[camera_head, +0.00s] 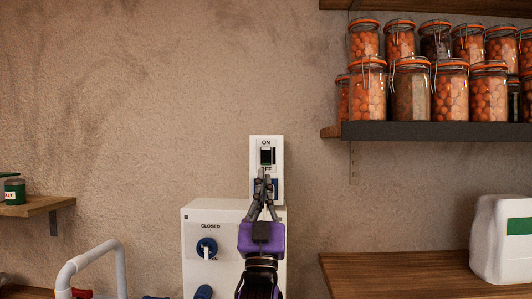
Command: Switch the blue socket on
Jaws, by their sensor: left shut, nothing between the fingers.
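The socket is a white upright plate (280,143) on the wall, marked ON above and OFF below a small dark switch (267,156). A blue part of the socket (277,188) shows lower on the plate, partly hidden behind my gripper. My left gripper (262,172) points up in front of the plate with its fingers together and empty. Its fingertips are just below the switch, over the OFF mark. I cannot tell whether they touch the plate. My right gripper is not in view.
A white box (225,217) with a blue knob (207,248) marked CLOSED stands below the socket. Shelves of jars (430,131) hang at upper right. A white jug (502,240) stands on a wooden counter (400,275) at right. A white pipe (92,258) rises at lower left.

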